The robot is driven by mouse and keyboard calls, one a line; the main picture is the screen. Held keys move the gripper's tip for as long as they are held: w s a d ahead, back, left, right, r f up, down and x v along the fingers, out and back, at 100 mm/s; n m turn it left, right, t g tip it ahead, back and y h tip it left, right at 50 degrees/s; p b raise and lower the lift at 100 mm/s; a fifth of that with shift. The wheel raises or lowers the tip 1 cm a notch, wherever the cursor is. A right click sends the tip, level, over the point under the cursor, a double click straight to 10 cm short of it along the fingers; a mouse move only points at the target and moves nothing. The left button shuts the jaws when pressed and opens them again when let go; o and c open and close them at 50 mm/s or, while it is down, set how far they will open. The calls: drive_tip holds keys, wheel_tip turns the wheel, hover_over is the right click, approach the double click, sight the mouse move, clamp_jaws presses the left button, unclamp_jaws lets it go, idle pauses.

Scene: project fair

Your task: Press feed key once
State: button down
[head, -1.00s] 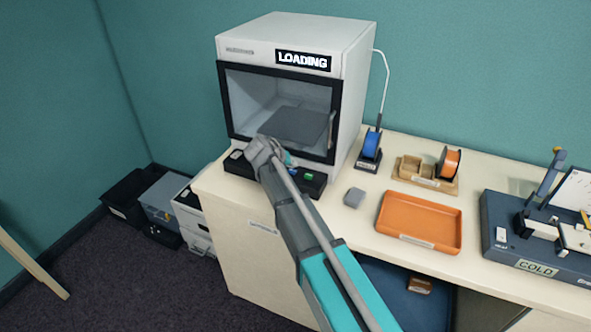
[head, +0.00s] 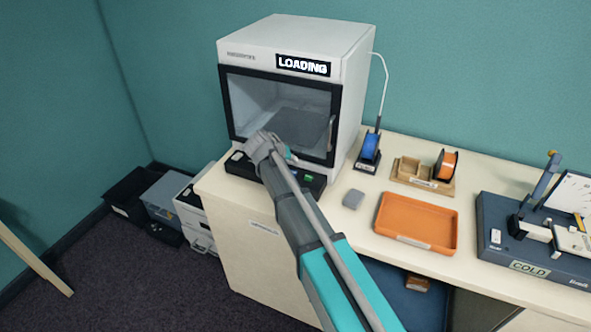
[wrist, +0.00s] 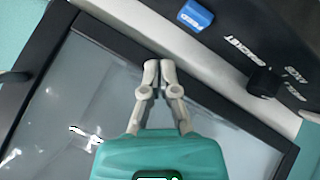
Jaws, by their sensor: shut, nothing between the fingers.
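The printer (head: 292,42) is a white box with a dark-framed glass door; its display (head: 303,65) reads LOADING. Its black key panel (head: 240,165) runs along the front foot. In the wrist view a blue key (wrist: 195,14) with a small white label, which looks like FEED, sits on the panel at the top. My gripper (wrist: 160,62) is shut and empty, in front of the door frame; in the picture its fingertips lie below and left of the blue key, apart from it. In the head view my arm covers the middle of the panel and the fingertips are hidden.
A black knob (wrist: 263,82) stands on the panel right of the blue key, beside white lettering. A green key (head: 308,177) shows on the panel's right.

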drive_tip(key=shift+r+p, duration=0.8)
drive_tip(key=shift+r, duration=0.3)
drive_tip(key=shift+d+f, duration=0.1)
drive_tip(key=shift+d, duration=0.2)
drive_tip(key=s+d+f+g+y, duration=0.1)
drive_tip(key=s+d+g, duration=0.1)
drive_tip(key=s+d, duration=0.5)
drive_tip(key=s+d+f+m+g+y, duration=0.1)
drive_tip(key=s+d+f+g+y, duration=0.1)
drive_tip(key=s+d, duration=0.6)
drive_tip(key=s+d+f+g+y, duration=0.2)
drive_tip(key=s+d+g, duration=0.1)
drive_tip(key=s+d, duration=0.5)
drive_tip(key=shift+s+d+f, duration=0.15)
drive_tip(key=shift+s+f, duration=0.1)
drive_tip(key=shift+s, duration=0.55)
drive_tip(key=shift+s+d+y, duration=0.1)
drive_tip(key=shift+s+y, duration=0.2)
drive_tip(key=shift+s, duration=0.15)
